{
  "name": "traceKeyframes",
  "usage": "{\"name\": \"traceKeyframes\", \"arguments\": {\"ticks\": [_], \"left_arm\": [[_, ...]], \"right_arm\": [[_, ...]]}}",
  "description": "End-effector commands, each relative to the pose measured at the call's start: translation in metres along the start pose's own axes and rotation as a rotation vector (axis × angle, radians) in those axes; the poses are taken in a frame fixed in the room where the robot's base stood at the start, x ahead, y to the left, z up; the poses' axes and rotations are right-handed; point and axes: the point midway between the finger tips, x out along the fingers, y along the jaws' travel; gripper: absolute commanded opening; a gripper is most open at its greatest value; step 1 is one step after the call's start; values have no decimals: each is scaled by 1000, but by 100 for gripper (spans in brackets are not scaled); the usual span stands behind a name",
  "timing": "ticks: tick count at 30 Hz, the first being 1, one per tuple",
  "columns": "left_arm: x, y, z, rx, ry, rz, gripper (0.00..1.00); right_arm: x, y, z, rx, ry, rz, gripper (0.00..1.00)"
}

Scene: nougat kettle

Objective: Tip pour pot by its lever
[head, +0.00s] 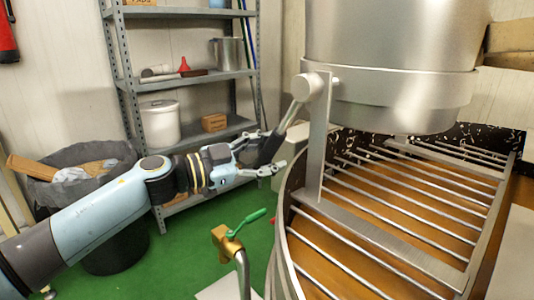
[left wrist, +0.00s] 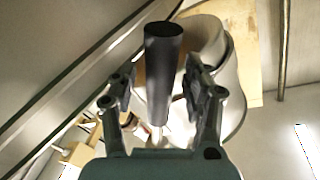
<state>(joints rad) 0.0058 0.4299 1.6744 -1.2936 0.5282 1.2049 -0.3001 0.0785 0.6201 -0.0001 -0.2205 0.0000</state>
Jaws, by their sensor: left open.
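The pour pot (head: 390,60) is a large steel vessel at the upper right of the head view, hung on a steel bracket above a slatted grate. Its lever (head: 290,117) slopes down to the left from a round pivot and ends in a dark grip. My left gripper (head: 270,152) is open at that grip, with one finger above and one below it in the head view. In the left wrist view the dark cylindrical grip (left wrist: 163,70) stands between the two open fingers (left wrist: 160,92), with a gap visible on the right side. My right gripper is not in view.
The steel grate (head: 400,200) with its curved rim lies below the pot. A brass valve with a green handle (head: 248,221) stands in front of it. A metal shelf (head: 190,75) and a lined bin (head: 80,170) stand at the left. Green floor (head: 180,250) is open between.

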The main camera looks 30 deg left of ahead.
Motion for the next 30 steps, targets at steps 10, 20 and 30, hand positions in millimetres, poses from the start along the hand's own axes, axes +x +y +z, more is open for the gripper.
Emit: {"name": "traceKeyframes", "arguments": {"ticks": [10,20,30], "left_arm": [[0,0,0,1,0,0,8],[-1,0,0,2,0,1,0],[-2,-6,-1,36,-8,5,0]], "right_arm": [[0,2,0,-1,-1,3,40],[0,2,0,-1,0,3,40],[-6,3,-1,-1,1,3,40]]}}
